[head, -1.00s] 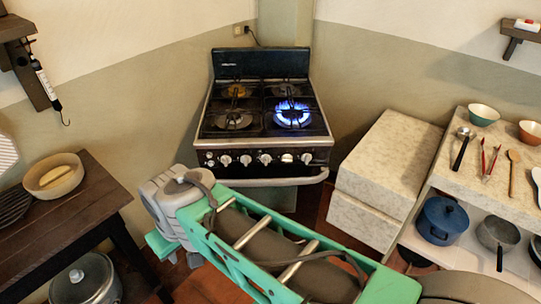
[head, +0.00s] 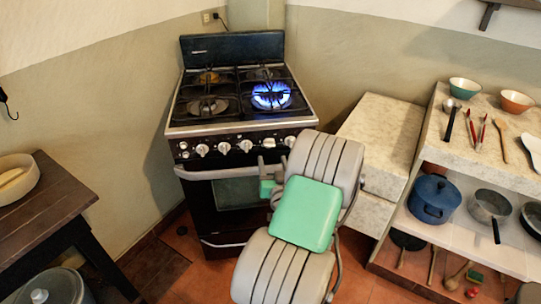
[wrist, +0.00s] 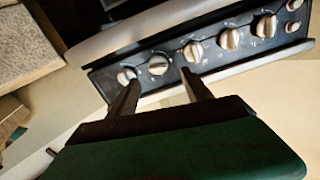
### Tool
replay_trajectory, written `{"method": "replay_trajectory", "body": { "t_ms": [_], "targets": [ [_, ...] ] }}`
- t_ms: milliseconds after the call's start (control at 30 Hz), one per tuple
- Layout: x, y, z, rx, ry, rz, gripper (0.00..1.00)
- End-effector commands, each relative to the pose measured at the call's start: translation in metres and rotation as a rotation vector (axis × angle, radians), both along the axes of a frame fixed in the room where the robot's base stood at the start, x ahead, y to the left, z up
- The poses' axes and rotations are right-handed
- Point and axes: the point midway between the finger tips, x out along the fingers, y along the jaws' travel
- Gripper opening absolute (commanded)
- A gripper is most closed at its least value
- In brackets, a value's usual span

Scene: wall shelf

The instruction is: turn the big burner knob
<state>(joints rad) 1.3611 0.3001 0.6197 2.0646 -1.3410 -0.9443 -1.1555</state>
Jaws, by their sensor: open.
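The stove's black control panel (head: 240,145) carries a row of silver knobs. In the wrist view, one knob (wrist: 158,64) shows beyond the gap between my fingers. Another knob (wrist: 126,75) is at the left finger's tip, and a third (wrist: 193,51) is just above the right finger's tip. Contact cannot be told. Which knob belongs to the big burner is not marked clearly. A burner (head: 271,95) at the front right of the stove top burns blue. My gripper (wrist: 162,77) is open and empty, close to the panel; in the head view my arm partly hides it.
An oven handle bar (head: 215,173) runs below the knobs. A pale stone block (head: 385,130) stands right of the stove, beside a counter with bowls, utensils and pots. A dark wooden table (head: 50,195) is at the left. Floor left of my arm is clear.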

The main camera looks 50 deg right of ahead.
Motion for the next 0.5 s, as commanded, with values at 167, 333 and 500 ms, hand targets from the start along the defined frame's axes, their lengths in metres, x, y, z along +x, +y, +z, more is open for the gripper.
{"method": "replay_trajectory", "body": {
  "t_ms": [167, 333, 500],
  "targets": [
    [0.009, -0.016, 0.005, -0.002, -0.005, -0.015, 0.58],
    [0.033, -0.037, 0.006, -0.002, -0.004, -0.012, 0.58],
    [0.049, -0.053, 0.004, -0.003, -0.004, -0.013, 0.58]
  ]
}}
